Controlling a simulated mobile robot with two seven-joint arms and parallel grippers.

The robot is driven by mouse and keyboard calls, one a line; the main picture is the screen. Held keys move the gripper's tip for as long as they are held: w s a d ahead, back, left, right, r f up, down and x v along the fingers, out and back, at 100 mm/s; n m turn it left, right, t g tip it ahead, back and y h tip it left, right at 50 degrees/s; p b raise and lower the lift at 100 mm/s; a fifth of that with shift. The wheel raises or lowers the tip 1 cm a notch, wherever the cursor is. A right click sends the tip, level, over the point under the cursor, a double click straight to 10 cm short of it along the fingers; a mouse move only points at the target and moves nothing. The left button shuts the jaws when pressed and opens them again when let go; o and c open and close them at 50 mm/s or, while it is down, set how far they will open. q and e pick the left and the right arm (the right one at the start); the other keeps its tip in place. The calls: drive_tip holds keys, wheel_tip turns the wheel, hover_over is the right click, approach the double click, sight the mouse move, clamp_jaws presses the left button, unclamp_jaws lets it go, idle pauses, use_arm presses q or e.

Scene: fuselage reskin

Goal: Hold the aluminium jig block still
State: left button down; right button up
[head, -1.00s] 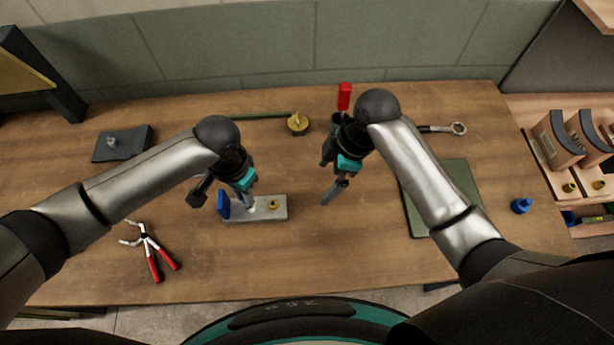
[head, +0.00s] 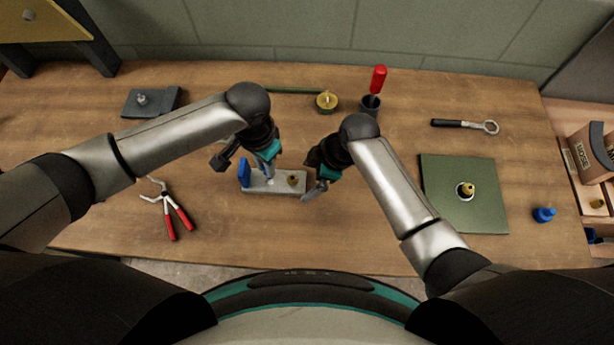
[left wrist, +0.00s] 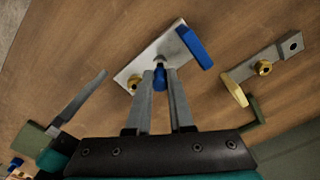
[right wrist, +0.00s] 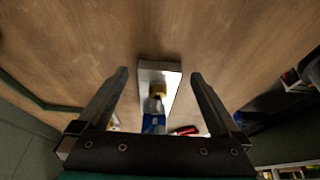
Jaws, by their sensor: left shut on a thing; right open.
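The aluminium jig block (head: 262,187) is a pale grey bar lying on the bench, with an upright blue plate (head: 244,172) at its left end and a brass fitting (head: 292,180) toward its right end. It also shows in the left wrist view (left wrist: 150,55) and the right wrist view (right wrist: 171,76). My left gripper (left wrist: 160,72) is shut on a small blue piece at the block, beside the brass fitting. My right gripper (head: 314,192) is open and empty, close to the block's right end. In the right wrist view the block lies ahead, between its spread fingers (right wrist: 159,74).
Red-handled pliers (head: 172,210) lie left of the block. A green mat (head: 455,205) with a brass fitting (head: 466,190), a wrench (head: 465,125) and a blue part (head: 543,215) are to the right. A brass disc (head: 327,101) and a red-handled tool (head: 377,80) stand behind.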

drive_tip(key=shift+x, duration=0.8)
drive_tip(key=shift+c, duration=0.2)
clamp_jaws()
idle(0.7)
